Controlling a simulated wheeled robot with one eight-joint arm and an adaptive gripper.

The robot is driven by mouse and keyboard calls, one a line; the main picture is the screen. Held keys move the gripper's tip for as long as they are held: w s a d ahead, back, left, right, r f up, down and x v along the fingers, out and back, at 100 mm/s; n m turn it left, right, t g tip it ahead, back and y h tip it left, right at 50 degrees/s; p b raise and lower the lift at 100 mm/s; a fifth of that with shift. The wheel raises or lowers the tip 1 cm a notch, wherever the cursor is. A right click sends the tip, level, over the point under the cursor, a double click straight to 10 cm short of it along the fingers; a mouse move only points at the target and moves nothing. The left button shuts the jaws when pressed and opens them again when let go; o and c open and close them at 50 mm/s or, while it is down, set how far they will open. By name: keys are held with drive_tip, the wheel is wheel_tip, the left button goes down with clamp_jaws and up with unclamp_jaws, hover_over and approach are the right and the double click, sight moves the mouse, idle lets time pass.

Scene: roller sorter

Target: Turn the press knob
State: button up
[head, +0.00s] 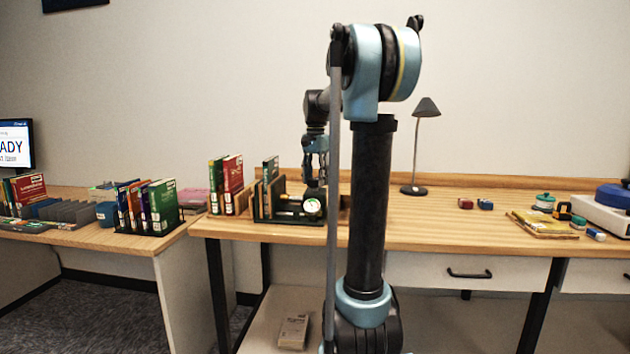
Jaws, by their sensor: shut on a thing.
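The press (286,216) stands on the wooden desk left of my arm, a dark base with upright wooden boards and a book between them. A round white dial (312,206) faces me at its front right. My gripper (316,184) points down at the right end of the press, just above and behind the dial. It is shut on what appears to be the press knob, which the fingers and the dial mostly hide. The knob's turn angle cannot be seen.
Upright books (228,180) stand just left of the press. A desk lamp (414,188) stands behind and right of my arm. The desk between the lamp and the small red and blue items (475,204) is clear. A lower left desk holds more books (148,205).

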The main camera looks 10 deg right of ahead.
sight(315, 179)
drive_tip(key=o, duration=1)
drive_tip(key=shift+a, duration=0.1)
drive_tip(key=shift+o, duration=0.2)
wheel_tip(315, 179, up, 12)
drive_tip(key=s+f+n+t, duration=0.2)
drive_tip(key=s+f+n, duration=0.7)
drive_tip(key=s+f, duration=2.5)
wheel_tip(315, 179, down, 3)
drive_tip(key=shift+s+r+n, duration=0.2)
drive_tip(key=shift+s+n, duration=0.2)
